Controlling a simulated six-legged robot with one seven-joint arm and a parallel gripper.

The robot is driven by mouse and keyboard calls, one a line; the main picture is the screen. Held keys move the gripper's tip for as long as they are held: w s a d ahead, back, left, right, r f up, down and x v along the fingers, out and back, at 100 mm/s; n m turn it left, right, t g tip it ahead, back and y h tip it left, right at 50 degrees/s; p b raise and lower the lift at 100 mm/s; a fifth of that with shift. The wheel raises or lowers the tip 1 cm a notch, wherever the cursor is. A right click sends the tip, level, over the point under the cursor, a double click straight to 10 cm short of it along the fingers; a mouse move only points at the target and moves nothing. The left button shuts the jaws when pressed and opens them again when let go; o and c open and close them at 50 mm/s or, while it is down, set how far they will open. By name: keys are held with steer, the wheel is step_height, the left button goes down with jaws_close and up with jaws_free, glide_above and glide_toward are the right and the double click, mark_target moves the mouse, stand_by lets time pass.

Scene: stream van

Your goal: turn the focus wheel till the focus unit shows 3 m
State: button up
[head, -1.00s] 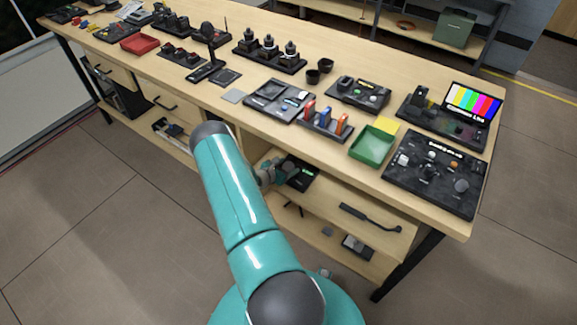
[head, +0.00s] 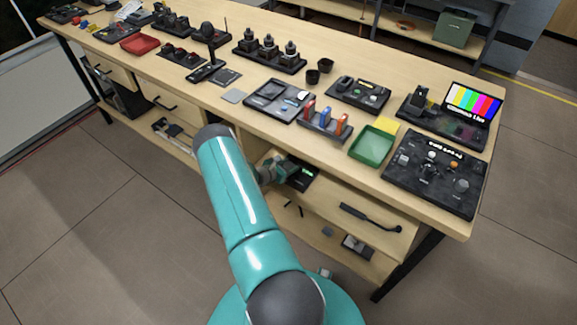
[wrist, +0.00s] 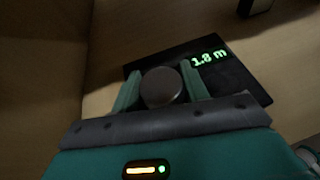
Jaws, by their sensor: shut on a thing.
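The focus unit (wrist: 230,78) is a dark box on a wooden shelf inside the bench, and its green display reads 1.8 m in the wrist view. The focus wheel (wrist: 162,87) is a round grey-brown knob at the left part of the unit. My gripper (wrist: 161,84) is shut on the wheel, with one green finger on each side of it. In the head view the focus unit (head: 301,177) shows in the open bay below the bench top, and my gripper (head: 273,170) is at its left side, partly hidden by my arm.
The bench top (head: 225,115) above carries several control panels, a green tray (head: 372,146) and a red tray (head: 139,43). A wooden wall (wrist: 40,70) stands left of the unit. A dark handle (head: 370,218) is right of the bay.

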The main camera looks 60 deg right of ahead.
steer(key=shift+d+m+g+y, duration=0.1)
steer(key=shift+m+g+y, duration=0.7)
steer(key=shift+m+g, duration=0.65)
steer(key=o, duration=1)
steer(key=v, duration=1.4)
